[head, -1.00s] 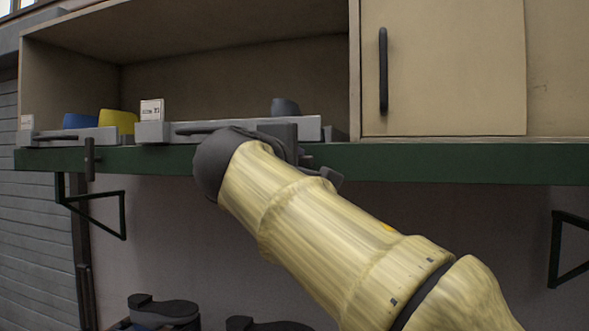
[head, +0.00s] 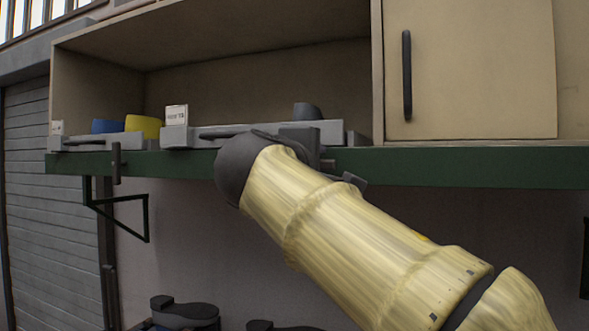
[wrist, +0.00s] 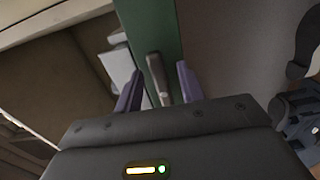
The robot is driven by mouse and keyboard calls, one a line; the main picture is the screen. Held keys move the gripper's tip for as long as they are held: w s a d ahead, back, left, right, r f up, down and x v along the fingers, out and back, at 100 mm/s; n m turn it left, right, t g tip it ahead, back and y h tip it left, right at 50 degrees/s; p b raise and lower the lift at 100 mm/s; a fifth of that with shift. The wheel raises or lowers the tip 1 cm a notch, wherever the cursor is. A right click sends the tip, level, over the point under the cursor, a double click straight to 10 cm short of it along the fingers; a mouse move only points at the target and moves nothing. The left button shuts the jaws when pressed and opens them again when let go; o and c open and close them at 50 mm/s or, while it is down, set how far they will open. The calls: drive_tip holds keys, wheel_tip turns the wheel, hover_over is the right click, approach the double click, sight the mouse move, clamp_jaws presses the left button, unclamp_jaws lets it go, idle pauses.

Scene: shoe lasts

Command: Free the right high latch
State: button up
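The right high latch (wrist: 157,78) shows in the wrist view as a short grey bar on the green shelf edge (wrist: 150,25). My gripper (wrist: 157,68) is open, with one purple finger on each side of the bar. A gap shows on both sides, wider on the right. In the head view my gripper (head: 325,163) is at the shelf front, mostly hidden behind my arm, and the right latch cannot be made out there. The left latch (head: 116,163) hangs upright on the green edge, well away from my gripper.
A grey tray (head: 178,138) with a label card (head: 176,115) sits on the shelf just behind my gripper. Farther left are a blue last (head: 107,126) and a yellow last (head: 143,126). A closed cabinet door (head: 470,70) is at right. Dark shoe forms (head: 185,310) lie below.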

drive_tip(key=b+v, duration=0.1)
drive_tip(key=v, duration=1.5)
drive_tip(key=shift+s, duration=0.3)
drive_tip(key=w+d+f+g+y+p, duration=0.15)
drive_tip(key=w+f+g, duration=0.35)
drive_tip(key=f, duration=0.8)
drive_tip(key=w+d+f+g+y+p, duration=0.1)
drive_tip(key=w+d+f+g+p, duration=0.15)
drive_tip(key=w+f, duration=0.75)
drive_tip(key=s+d+f+m+g+y+p, duration=0.1)
drive_tip(key=s+d+f+m, duration=0.3)
drive_tip(key=f, duration=0.5)
drive_tip(key=s+d+f+m+g+y+p, duration=0.1)
drive_tip(key=s+d+f+m+g+p, duration=0.1)
drive_tip(key=s+d+f+m, duration=0.3)
drive_tip(key=s+d+f+m+g+y+p, duration=0.1)
drive_tip(key=s+d+f+m+g, duration=0.3)
drive_tip(key=f, duration=0.8)
drive_tip(key=shift+s+d+f+m+y+p, duration=0.4)
drive_tip(key=shift+s+d+p, duration=0.35)
drive_tip(key=shift+s+d, duration=0.4)
drive_tip(key=shift+s+a, duration=0.1)
drive_tip(key=shift+a, duration=0.05)
